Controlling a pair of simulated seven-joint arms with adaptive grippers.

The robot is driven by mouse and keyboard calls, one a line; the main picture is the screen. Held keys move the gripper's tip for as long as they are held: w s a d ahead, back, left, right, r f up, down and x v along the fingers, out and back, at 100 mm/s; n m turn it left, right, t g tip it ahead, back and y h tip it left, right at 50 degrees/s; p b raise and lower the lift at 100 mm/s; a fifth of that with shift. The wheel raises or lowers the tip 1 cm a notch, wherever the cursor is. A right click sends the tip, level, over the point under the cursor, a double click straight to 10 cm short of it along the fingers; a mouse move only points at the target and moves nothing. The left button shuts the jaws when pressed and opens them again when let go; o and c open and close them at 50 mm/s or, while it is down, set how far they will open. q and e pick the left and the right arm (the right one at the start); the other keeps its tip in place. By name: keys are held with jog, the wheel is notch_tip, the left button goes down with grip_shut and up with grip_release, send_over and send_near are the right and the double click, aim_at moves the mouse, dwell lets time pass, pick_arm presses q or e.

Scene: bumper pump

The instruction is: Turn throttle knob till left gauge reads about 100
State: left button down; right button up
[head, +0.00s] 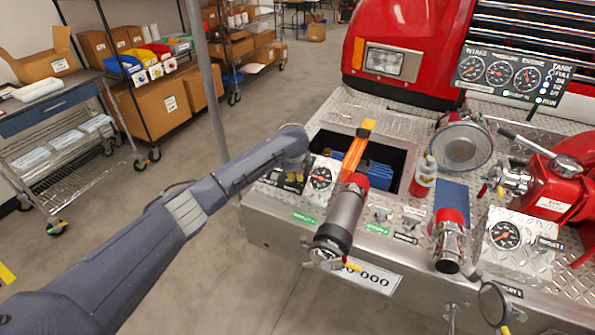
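My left arm reaches in from the left, and its wrist end hangs over the left end of the truck's bumper. The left gripper (294,174) is a small dark shape below the wrist, beside a small left gauge (321,178). I cannot tell whether its fingers are open or shut. No throttle knob can be made out clearly; the spot at the gripper is partly hidden by my arm. A raised black panel (510,77) at the upper right carries three round gauges, the leftmost being the intake gauge (471,68). Needle readings are too small to tell. My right gripper is not in view.
A steel pipe with a red collar (344,215) stands just right of the left gauge. Behind it is an open bumper well (398,160) with blue hose. Further right are a clear bowl (462,146), another capped pipe (449,240), a second gauge (505,235) and a red valve (556,180).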

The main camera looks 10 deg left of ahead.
pick_arm(q)
jog(key=shift+s+f+m, duration=0.1)
jog(key=shift+m, duration=0.5)
jog(key=c, duration=0.9)
grip_release()
jog(key=shift+o, duration=0.2)
jog(key=v, duration=1.2)
jog(key=shift+s, duration=0.1)
